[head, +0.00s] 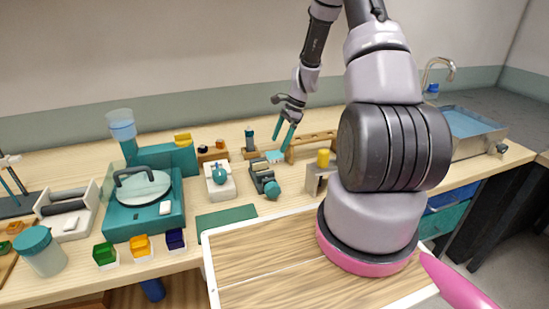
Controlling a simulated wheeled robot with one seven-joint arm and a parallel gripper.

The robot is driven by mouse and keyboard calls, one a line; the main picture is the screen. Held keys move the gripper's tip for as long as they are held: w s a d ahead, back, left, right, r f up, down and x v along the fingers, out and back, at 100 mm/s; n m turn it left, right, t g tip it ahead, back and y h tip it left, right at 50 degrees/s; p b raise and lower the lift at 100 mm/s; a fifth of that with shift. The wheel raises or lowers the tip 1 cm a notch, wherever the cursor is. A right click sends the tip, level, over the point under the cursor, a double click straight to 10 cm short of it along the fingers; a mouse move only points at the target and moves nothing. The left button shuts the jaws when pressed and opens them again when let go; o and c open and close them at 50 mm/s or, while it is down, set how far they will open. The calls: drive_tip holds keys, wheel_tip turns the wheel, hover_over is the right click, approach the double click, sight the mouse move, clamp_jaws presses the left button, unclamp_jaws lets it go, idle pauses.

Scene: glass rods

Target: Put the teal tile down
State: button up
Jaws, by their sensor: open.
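My gripper (280,147) is at the back middle of the bench, pointing down with its two teal fingers apart. A small light-teal piece, which looks like the teal tile (274,157), lies just below the fingertips, in front of the wooden rack. It is small in this view, and I cannot tell whether the fingers touch it or whether it rests flat on the bench.
A wooden rack (312,141) stands close behind and right of my gripper. A small teal and dark device (264,181) is in front. A teal machine (144,212) stands left. A dark teal mat (227,217) lies bare on the bench. A sink (472,130) is at right.

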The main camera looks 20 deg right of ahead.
sight(272, 155)
drive_tip(key=shift+x, duration=2.65)
drive_tip(key=shift+w, duration=0.2)
clamp_jaws()
drive_tip(key=shift+r, duration=0.15)
